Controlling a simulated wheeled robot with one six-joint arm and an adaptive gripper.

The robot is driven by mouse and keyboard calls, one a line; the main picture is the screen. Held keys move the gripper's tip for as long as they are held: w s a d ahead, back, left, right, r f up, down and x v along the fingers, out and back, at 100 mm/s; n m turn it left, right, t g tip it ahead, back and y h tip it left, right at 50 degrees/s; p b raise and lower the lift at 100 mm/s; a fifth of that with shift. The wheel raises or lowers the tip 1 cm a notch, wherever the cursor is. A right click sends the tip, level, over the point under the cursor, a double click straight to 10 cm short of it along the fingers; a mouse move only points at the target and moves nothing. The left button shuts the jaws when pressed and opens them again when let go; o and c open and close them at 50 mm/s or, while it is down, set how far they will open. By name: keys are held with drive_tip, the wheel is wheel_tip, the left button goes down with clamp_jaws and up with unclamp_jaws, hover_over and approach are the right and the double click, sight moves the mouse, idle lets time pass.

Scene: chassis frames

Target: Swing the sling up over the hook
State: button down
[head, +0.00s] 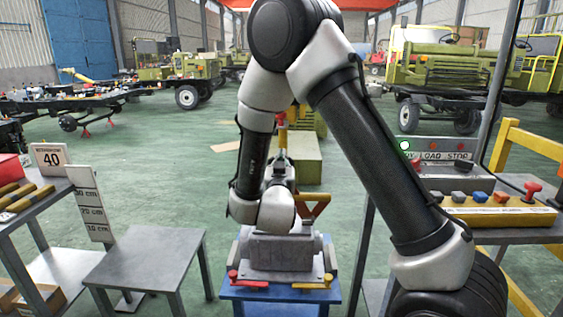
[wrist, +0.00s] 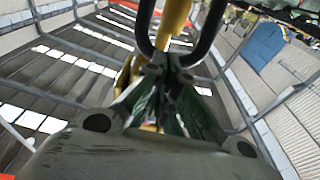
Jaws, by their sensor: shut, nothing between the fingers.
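In the wrist view my gripper (wrist: 170,68) points up toward the roof with its fingers closed together at the tips. A dark U-shaped loop (wrist: 212,25), seemingly part of the sling, shows on both sides just beyond the fingertips; its lowest part is hidden, and I cannot tell whether it touches them. A yellow piece (wrist: 176,18), possibly the hook, shows behind the loop. In the head view a slim red and yellow piece (head: 282,122) stands above my wrist. My wrist hides much of this area, and the fingertips are not clear there.
A grey block (head: 280,248) sits on a blue stand (head: 275,293) with red and yellow handles. A yellow angled bracket (head: 314,203) rises behind it. A grey table (head: 145,255) and a height scale (head: 92,205) are left. A button panel (head: 490,208) is right. Vehicles stand far back.

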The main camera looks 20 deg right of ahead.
drive_tip(key=x, duration=0.4)
drive_tip(key=r+x, duration=0.1)
drive_tip(key=x, duration=0.7)
drive_tip(key=shift+s+r, duration=0.15)
drive_tip(key=shift+s, duration=0.1)
